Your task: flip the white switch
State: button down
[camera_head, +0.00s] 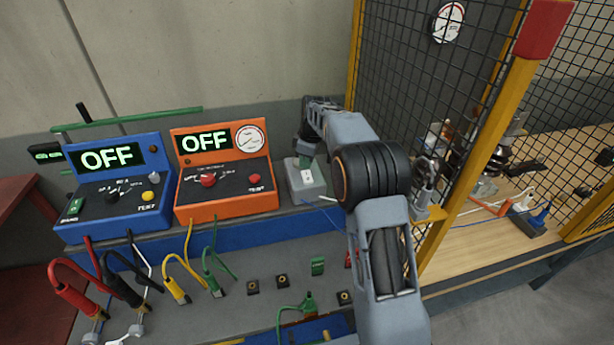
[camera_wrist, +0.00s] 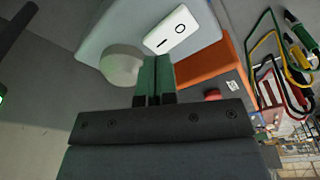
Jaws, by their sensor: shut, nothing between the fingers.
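The white switch (camera_head: 307,177) sits on the front of a small grey box (camera_head: 312,192), right of the orange unit. In the wrist view the white switch (camera_wrist: 172,30) is a rounded plate marked with a bar and a circle, on the light grey box (camera_wrist: 110,28). My gripper (camera_wrist: 156,60) is shut and empty, its green fingers together. The fingertips end just below the bar end of the switch in that picture; I cannot tell whether they touch.
A grey round knob (camera_wrist: 122,65) is close left of my fingers. The orange unit (camera_head: 222,193) and the blue unit (camera_head: 116,205) both read OFF. Cables and plugs (camera_head: 180,290) crowd the front panel. A yellow-framed mesh fence (camera_head: 420,90) stands right of my arm.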

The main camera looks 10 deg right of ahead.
aim_at(306, 173)
jog(key=shift+f+b, duration=0.8)
jog(key=shift+f, duration=0.5)
dwell(0.6)
jog(key=shift+r+p, duration=2.95)
jog(key=shift+r, duration=0.65)
